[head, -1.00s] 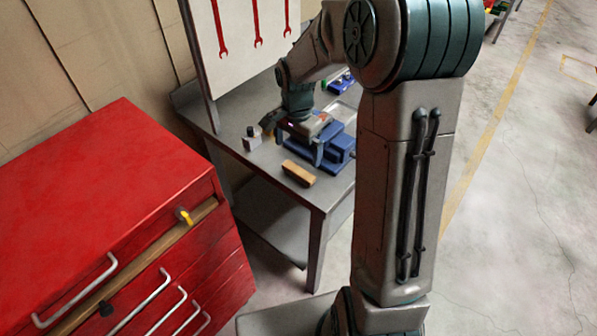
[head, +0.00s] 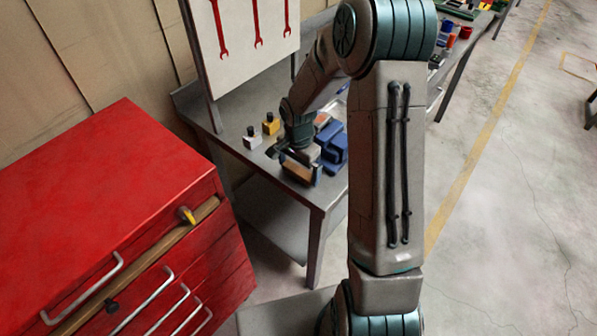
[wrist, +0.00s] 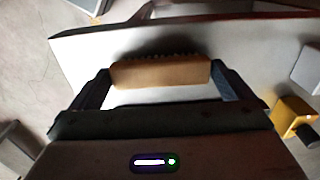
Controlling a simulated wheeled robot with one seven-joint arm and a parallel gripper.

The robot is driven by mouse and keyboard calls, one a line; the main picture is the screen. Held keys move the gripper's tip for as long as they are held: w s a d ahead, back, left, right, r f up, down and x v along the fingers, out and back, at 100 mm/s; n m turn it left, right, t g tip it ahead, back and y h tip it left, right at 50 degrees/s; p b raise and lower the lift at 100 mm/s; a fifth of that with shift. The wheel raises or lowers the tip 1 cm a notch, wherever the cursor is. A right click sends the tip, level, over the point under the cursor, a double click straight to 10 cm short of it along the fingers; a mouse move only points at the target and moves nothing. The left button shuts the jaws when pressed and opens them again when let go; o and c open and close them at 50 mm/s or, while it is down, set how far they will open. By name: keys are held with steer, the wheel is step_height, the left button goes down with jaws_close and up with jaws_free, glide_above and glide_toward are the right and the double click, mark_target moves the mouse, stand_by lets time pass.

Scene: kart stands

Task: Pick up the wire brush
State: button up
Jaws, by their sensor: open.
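The wire brush (head: 297,172) is a tan wooden block lying near the front edge of the grey workbench. In the wrist view the brush (wrist: 160,73) lies crosswise between the two fingers, with a row of dark bristles along its far side. My gripper (head: 299,170) is open and low over the bench, one finger at each end of the brush. In the wrist view my gripper (wrist: 163,80) shows its fingers close to the brush's ends. Whether they touch it I cannot tell.
A blue vise (head: 335,148) stands just right of my gripper. A red drawer cabinet (head: 110,200) is at the left. A tool board (head: 240,40) rises behind the bench.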

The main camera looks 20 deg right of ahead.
mark_target(298, 170)
steer(key=c, duration=0.6)
steer(key=shift+c, duration=0.2)
step_height(298, 170, up, 10)
steer(key=b, duration=0.1)
steer(key=shift+b, duration=0.35)
